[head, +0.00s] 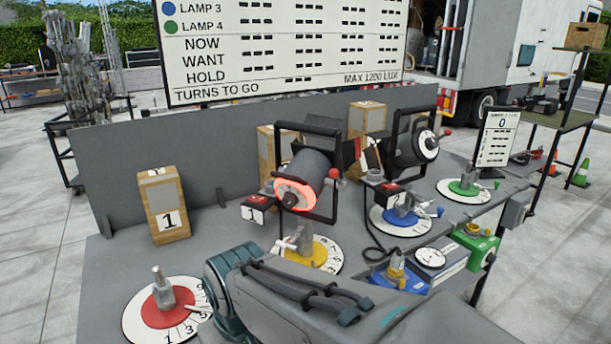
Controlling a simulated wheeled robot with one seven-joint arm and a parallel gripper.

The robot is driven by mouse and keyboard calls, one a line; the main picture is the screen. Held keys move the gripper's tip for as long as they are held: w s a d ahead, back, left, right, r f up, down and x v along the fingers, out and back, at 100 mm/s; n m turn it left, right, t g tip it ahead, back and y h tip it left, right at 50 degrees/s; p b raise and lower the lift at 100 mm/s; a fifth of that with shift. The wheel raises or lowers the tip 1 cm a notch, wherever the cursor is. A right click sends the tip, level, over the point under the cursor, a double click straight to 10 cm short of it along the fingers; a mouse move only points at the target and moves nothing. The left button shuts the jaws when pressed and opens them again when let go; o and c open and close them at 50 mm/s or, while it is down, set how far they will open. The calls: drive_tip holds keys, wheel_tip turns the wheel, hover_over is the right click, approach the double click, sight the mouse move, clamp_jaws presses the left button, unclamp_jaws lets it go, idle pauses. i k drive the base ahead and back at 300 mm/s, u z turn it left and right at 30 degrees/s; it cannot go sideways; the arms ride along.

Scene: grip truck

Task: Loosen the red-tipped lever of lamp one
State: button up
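The nearer lamp (313,172) is a dark cylinder in a black yoke, with a glowing red-orange ring around its front. A red-and-black box marked 1 (254,212) is beside it. A lever with a red ball tip (334,173) shows at the right of its yoke, and a smaller red tip (268,185) shows at its left. Whether either lever is tight or loose cannot be told. My grey arm with a teal joint crosses the lower foreground, below and in front of the lamp. My gripper is not visible.
On the grey bench (105,255) are red (153,313), yellow (325,258), blue (383,222) and green (462,190) dials with posts. A wooden block marked 1 (170,223) stands at left. A second lamp (410,148) stands behind right. Blue and green boxes are at right front.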

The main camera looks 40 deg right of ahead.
sight(334, 173)
drive_tip(key=z, duration=1.2)
drive_tip(key=k, duration=0.7)
drive_tip(key=u, duration=0.4)
drive_tip(key=i, duration=0.9)
drive_tip(key=z, duration=0.6)
